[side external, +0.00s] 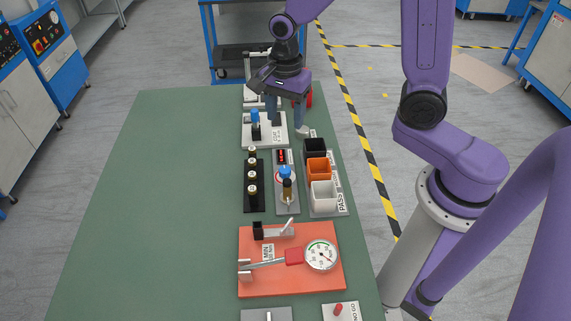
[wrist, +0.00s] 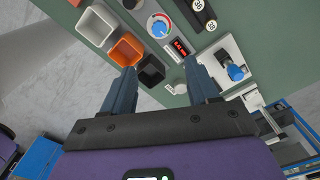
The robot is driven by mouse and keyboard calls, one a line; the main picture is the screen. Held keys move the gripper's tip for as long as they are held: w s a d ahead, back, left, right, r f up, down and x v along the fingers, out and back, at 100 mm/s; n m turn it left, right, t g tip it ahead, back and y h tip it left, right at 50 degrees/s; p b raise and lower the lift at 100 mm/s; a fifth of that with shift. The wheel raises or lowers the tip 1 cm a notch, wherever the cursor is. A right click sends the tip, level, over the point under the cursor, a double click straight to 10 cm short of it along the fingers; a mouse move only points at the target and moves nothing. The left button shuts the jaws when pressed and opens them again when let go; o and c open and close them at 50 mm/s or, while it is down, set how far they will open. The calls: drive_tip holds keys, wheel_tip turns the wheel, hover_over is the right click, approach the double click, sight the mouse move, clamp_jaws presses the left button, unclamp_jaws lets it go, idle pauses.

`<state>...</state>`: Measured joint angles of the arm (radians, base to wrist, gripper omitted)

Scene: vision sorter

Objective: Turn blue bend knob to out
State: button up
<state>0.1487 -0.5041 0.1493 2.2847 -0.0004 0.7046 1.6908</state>
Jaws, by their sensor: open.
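A blue knob (side external: 255,116) stands on a white plate (side external: 249,136) near the far end of the green table. In the wrist view the blue knob (wrist: 236,73) is to the right of my right finger, with a dark body beside it. My gripper (side external: 286,120) is open and empty above the far part of the table, to the right of the knob in the side view. In the wrist view my gripper (wrist: 161,68) has its fingers apart, with nothing held. The fingers partly cover the white plate. I cannot read the knob's position marks.
Black (side external: 315,146), orange (side external: 318,168) and white (side external: 322,194) bins stand at right. A grey panel (side external: 287,208) has a red display and another blue dial. A black rack (side external: 253,203), an orange gauge plate (side external: 290,285) and a red object (side external: 309,96) are nearby. The table's left is clear.

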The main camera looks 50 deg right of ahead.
sight(286, 169)
wheel_tip(286, 169, down, 17)
drive_tip(key=shift+r, duration=0.1)
idle(0.7)
drive_tip(key=c, duration=1)
